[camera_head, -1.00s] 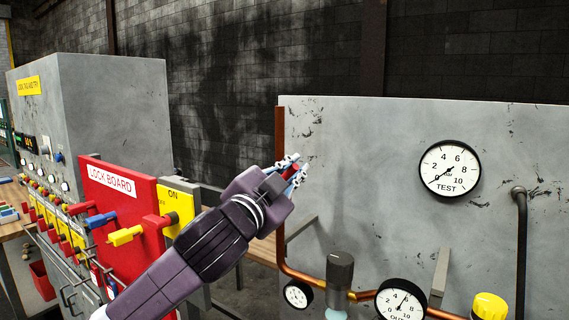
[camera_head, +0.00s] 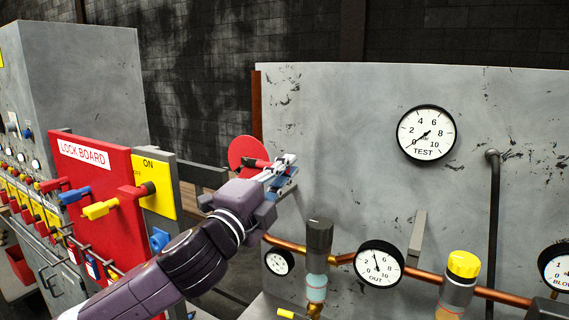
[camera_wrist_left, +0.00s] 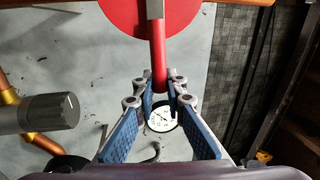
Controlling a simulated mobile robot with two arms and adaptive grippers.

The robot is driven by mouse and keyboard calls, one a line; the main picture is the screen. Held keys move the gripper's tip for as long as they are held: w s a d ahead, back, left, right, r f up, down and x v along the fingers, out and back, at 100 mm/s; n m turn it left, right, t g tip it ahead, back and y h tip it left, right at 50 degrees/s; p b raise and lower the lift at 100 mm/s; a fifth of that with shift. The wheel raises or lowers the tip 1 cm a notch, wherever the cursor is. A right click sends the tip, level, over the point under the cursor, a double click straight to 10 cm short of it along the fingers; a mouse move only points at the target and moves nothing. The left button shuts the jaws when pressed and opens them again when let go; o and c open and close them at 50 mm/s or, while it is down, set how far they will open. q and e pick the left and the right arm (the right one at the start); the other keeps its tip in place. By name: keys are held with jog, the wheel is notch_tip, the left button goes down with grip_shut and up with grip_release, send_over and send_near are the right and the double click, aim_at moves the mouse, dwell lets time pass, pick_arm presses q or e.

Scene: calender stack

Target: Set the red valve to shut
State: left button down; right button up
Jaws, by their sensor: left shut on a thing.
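The red valve shows as a round red disc (camera_head: 243,148) with a red lever handle (camera_head: 255,163) in front of it, left of the grey panel's gauges. My left gripper (camera_head: 284,172) is at the handle's right end. In the left wrist view the handle (camera_wrist_left: 158,55) runs down from the disc (camera_wrist_left: 120,12), and its end sits between the fingertips of my left gripper (camera_wrist_left: 160,85). The gripper is shut on the handle. The fingers hide part of the handle in the head view. My right gripper is not in view.
A red lock board (camera_head: 95,190) with yellow and blue levers stands left of my arm. Copper pipe, a dark-capped fitting (camera_head: 318,240), the OUT gauge (camera_head: 379,262) and a yellow-capped fitting (camera_head: 463,265) lie to the right and below. The TEST gauge (camera_head: 426,134) is higher up.

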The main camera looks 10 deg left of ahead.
pick_arm(q)
jog(key=shift+d+f+m, duration=0.1)
jog(key=shift+f+m, duration=0.2)
jog(key=shift+f, duration=0.05)
jog(key=c, duration=2)
grip_release()
jog(key=shift+o, duration=0.2)
jog(key=v, duration=1.2)
